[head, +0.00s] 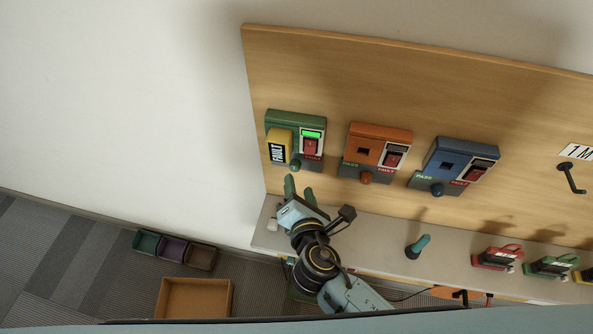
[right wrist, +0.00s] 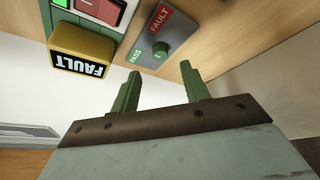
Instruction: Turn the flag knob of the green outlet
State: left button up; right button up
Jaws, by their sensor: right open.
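The green outlet (head: 310,122) is mounted at the left of the wooden board. It has a lit green indicator, a red switch and a yellow FAULT block (head: 278,147) plugged in. Its green flag knob (head: 295,164) sits at the bottom between PASS and FAULT labels; the knob (right wrist: 161,50) also shows in the right wrist view. My right gripper (head: 300,187) is open and empty just below the knob. In the right wrist view its two green fingers (right wrist: 160,80) stand apart, short of the knob and not touching it. My left gripper is not in view.
An orange outlet (head: 380,137) and a blue outlet (head: 462,157) are to the right on the board. A shelf (head: 385,229) below holds a teal-handled item (head: 418,246) and several small devices. A hook (head: 571,177) juts out at right. Bins (head: 172,246) and a box (head: 194,298) stand on the floor.

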aim_at(296, 169)
jog(key=x, duration=0.6)
jog(key=shift+w+f, duration=0.1)
jog(key=c, duration=1)
